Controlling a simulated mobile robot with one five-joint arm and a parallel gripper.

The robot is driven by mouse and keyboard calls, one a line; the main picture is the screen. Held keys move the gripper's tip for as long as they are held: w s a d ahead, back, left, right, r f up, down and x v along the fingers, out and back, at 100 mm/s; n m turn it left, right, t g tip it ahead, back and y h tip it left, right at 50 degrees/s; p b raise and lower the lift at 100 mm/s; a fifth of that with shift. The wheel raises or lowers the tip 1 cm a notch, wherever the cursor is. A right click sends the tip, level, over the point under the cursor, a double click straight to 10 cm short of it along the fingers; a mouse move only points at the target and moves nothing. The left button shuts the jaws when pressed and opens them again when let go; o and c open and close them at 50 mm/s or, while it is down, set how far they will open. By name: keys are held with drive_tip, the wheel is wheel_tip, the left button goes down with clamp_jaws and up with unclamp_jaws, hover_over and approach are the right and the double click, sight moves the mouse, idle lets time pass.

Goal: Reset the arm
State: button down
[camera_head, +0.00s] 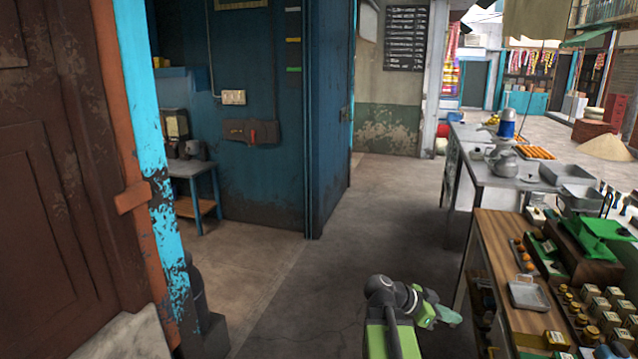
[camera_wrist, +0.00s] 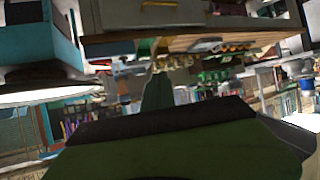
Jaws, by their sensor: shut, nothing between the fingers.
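My gripper (camera_head: 447,316) shows low in the head view, at the end of my green and grey arm. Its fingers are together with nothing held between them. It is over the open floor, to the left of the wooden counter (camera_head: 496,228), and appears apart from it. In the wrist view a grey-green fingertip (camera_wrist: 158,92) stands up in the middle, and the scene beyond is upside down.
The wooden counter on the right bears a green scale (camera_head: 600,232), a metal tray (camera_head: 527,296) and several small jars. Behind it a metal-topped counter holds a kettle (camera_head: 503,160). A small table (camera_head: 190,167) stands left. The aisle floor (camera_head: 385,215) is clear.

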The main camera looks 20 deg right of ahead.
drive_tip(key=w+a+f+n+t+y, duration=0.1)
drive_tip(key=w+a+f+n+y, duration=0.2)
drive_tip(key=a, duration=0.6)
drive_tip(key=w+a+f+n+t, duration=0.25)
drive_tip(key=w+a, duration=0.25)
drive_tip(key=a, duration=0.4)
drive_tip(key=w+a+f+n+t+y, duration=0.1)
drive_tip(key=w+a+f+n+y, duration=0.2)
drive_tip(key=a, duration=0.6)
drive_tip(key=a+f+n+y, duration=0.2)
drive_tip(key=a+n, duration=0.4)
drive_tip(key=a, duration=0.3)
drive_tip(key=a+f+n+y, duration=0.2)
drive_tip(key=a+n+y, duration=0.1)
drive_tip(key=a+n, duration=0.4)
drive_tip(key=shift+w+a+y, duration=0.15)
drive_tip(key=shift+a+y, duration=0.15)
drive_tip(key=shift+a, duration=0.6)
drive_tip(key=shift+d+n, duration=0.15)
drive_tip(key=shift+n, duration=0.1)
